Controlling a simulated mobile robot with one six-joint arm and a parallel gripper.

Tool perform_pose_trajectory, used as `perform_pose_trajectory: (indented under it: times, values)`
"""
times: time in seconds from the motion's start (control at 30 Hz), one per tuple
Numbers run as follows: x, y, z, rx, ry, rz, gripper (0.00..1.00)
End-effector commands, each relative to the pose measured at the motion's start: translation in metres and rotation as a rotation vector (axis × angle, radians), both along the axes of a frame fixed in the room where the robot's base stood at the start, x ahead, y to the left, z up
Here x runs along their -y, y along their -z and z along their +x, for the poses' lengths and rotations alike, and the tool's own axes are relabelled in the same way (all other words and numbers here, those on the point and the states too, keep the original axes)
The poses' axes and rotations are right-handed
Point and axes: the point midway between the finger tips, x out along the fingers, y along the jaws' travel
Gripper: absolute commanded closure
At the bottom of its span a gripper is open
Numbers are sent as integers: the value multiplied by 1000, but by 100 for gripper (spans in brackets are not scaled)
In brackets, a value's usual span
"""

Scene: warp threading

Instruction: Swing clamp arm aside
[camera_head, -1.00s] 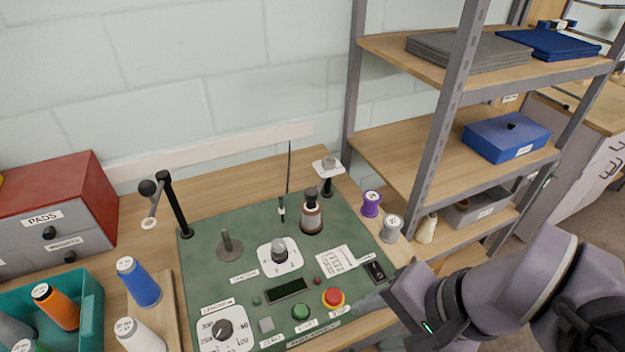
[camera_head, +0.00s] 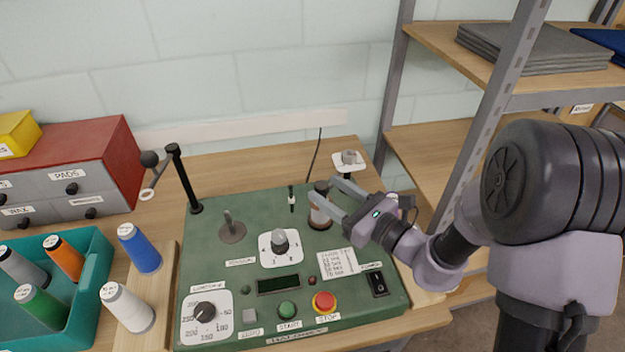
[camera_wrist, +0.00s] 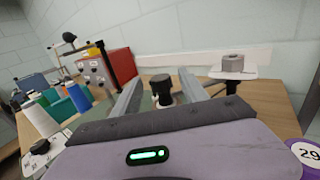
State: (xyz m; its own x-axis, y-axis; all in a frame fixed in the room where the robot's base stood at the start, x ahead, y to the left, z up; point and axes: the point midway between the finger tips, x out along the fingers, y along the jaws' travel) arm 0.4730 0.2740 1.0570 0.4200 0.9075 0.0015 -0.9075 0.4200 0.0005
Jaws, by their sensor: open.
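A swing arm (camera_head: 153,180) with a black ball knob (camera_head: 149,158) and a pale ring end is joined to the top of a black post (camera_head: 184,180) at the back left of the green panel (camera_head: 210,262). It also shows at upper left in the wrist view, with its ball knob (camera_wrist: 69,37). My gripper (camera_head: 322,189) is open at the right back of the panel, far right of that arm. Its fingers reach to either side of a black-topped brown and silver cylinder (camera_head: 320,207), also between them in the wrist view (camera_wrist: 161,88). Contact cannot be told.
A small white platform with a grey nut (camera_head: 349,158) stands just behind my gripper. A thin upright rod (camera_head: 292,197), dials and buttons are on the panel. Shelving (camera_head: 440,140) is at right. Spools, a teal bin (camera_head: 85,318) and a red cabinet (camera_head: 95,150) are at left.

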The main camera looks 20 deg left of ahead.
Motion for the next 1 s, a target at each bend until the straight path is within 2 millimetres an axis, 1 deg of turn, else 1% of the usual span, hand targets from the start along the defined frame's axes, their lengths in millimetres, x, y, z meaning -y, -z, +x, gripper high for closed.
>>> perform_pose_trajectory:
  times: [0.03, 0.1, 0.2, 0.3, 0.43, 0.63, 0.77, 0.8, 0.9, 1.0]
  values:
    - [-11, 1, 4, 3, -5, -1, 49]
    - [-24, 1, 10, 2, -3, -1, 49]
    - [-39, 1, 17, 1, -3, -2, 49]
    - [-47, 1, 21, 0, -2, -2, 49]
    - [-52, 0, 24, 0, 0, -1, 49]
    - [-51, 0, 24, 0, 0, -1, 49]
    - [-51, 0, 24, 0, 0, -1, 74]
    - [-51, 0, 24, 0, 0, -1, 82]
    - [-51, 0, 24, 0, -1, -1, 100]
    - [-51, 0, 24, -1, -1, -2, 100]
